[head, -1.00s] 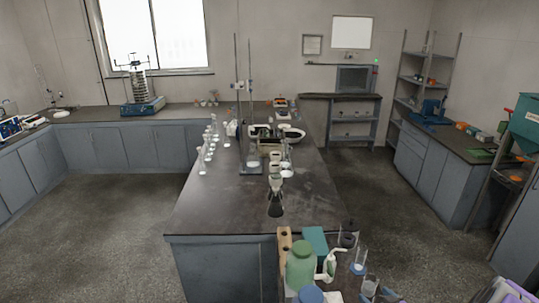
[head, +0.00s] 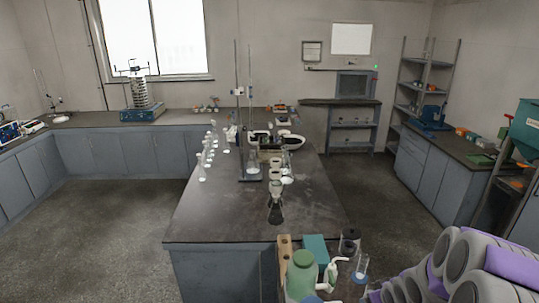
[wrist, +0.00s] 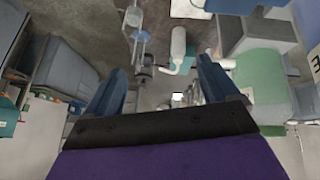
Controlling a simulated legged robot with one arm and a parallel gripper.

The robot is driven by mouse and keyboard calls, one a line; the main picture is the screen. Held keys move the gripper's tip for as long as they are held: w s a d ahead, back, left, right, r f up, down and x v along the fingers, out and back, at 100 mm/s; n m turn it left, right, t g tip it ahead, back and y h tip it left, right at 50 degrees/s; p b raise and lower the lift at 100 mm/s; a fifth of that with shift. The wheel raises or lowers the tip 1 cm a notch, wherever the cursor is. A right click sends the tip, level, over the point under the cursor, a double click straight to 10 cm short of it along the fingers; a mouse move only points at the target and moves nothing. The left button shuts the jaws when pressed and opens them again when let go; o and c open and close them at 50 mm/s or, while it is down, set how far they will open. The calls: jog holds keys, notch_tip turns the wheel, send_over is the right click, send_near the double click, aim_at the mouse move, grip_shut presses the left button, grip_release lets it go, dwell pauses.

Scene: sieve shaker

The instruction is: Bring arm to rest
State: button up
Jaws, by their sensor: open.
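My gripper (wrist: 160,88) shows in the wrist view, with its two blue fingers spread apart and nothing between them. In the head view my grey and purple arm (head: 465,268) fills the lower right corner, and its gripper end cannot be made out there. The wrist view looks past the fingers at a white bottle (wrist: 178,47), glassware and a large green container (wrist: 262,75), none of them held.
A dark-topped island bench (head: 225,215) carries flasks, a stand and a funnel. Close in front are a green bottle (head: 301,275) and a beaker (head: 360,268). The sieve shaker (head: 142,98) stands on the far left counter. The floor left of the island is clear.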

jog(key=s+a+r+m+g, duration=0.1)
jog(key=s+a+r+g, duration=0.35)
jog(key=s, duration=0.75)
jog(key=s+a+r+m+g, duration=0.1)
jog(key=s+a+r, duration=0.65)
jog(key=s, duration=0.35)
jog(key=s+a+r+m+g, duration=0.1)
jog(key=s+a+r+g, duration=0.35)
jog(key=s, duration=0.75)
notch_tip(320, 180, down, 12)
jog(key=a+t+b, duration=0.1)
jog(key=b, duration=1)
jog(key=shift+a+r+t+y, duration=0.2)
jog(key=shift+a+t+y, duration=0.1)
jog(key=shift+a, duration=0.1)
